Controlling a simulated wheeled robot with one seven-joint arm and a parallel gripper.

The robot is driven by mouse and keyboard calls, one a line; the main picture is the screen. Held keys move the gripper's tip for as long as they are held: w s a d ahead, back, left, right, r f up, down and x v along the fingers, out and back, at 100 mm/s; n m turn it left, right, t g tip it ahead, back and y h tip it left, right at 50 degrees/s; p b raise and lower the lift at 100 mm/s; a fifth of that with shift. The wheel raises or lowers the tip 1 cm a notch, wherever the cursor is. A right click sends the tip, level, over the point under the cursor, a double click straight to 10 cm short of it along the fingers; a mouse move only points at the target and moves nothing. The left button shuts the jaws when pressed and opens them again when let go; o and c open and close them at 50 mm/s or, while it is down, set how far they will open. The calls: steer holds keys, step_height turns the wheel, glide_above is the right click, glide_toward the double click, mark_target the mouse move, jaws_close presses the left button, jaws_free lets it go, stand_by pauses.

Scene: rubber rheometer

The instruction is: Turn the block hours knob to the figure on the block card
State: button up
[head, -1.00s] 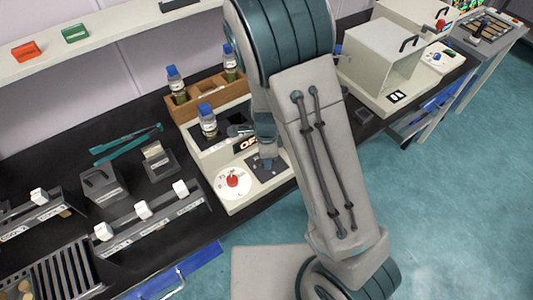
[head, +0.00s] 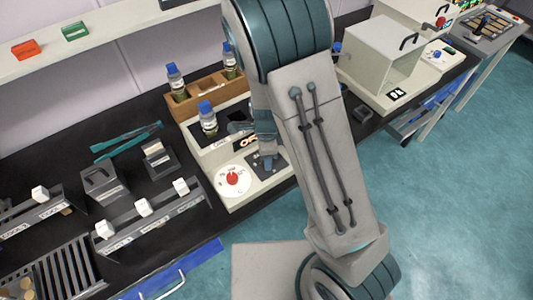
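A white round dial (head: 221,186) with a red knob (head: 232,177) in its middle sits on the front of a cream instrument. Its marks are too small to read. My gripper (head: 267,162) is partly hidden by my arm. It hangs over the dark square panel, right of the dial and apart from the red knob. Its finger opening cannot be made out.
Capped bottles (head: 208,122) and a brown wooden rack (head: 190,107) stand behind the dial. Racks with white blocks (head: 150,226) and teal tongs (head: 125,144) lie at left. My arm hides the bench's middle.

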step_height(320, 180, up, 14)
steer(key=p, duration=0.1)
steer(key=shift+f, duration=0.15)
stand_by(0.6)
steer(key=s+d+r+n+t, duration=0.3)
steer(key=s+d+r+n, duration=0.9)
steer(key=n, duration=0.5)
steer(key=shift+s+d+r+t, duration=0.25)
steer(key=shift+s+r+t, duration=0.05)
steer(key=shift+s, duration=0.95)
